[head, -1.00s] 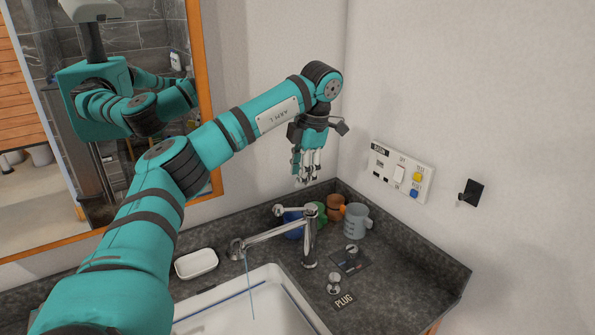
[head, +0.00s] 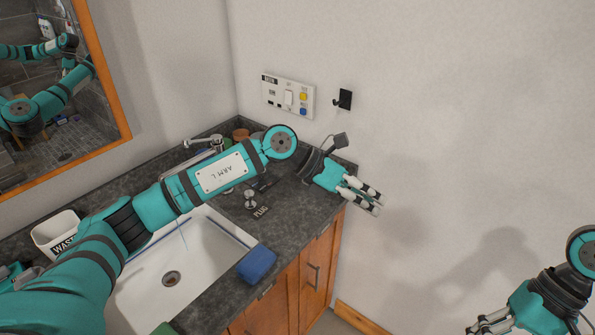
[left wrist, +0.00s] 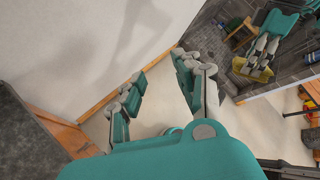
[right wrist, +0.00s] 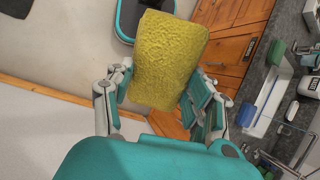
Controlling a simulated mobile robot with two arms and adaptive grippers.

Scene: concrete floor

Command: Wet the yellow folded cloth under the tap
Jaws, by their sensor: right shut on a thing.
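The yellow folded cloth (right wrist: 168,60) is between the fingers of my right gripper (right wrist: 160,98), which is shut on it, in the right wrist view. The cloth also shows in the left wrist view (left wrist: 252,70). In the head view my right gripper (head: 490,324) is at the lower right corner, partly cut off, well right of the basin. My left gripper (head: 366,196) is open and empty, just past the counter's right end. The tap (head: 203,143) is partly hidden behind my left arm. A thin water stream (head: 182,236) falls into the white basin (head: 205,255).
A blue sponge (head: 257,263) lies on the counter's front edge. A white WASTE container (head: 57,233) stands at the left. A socket panel (head: 288,96) and black hook (head: 343,99) are on the wall. Wooden cupboards (head: 318,265) are below the counter. Open space lies right of it.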

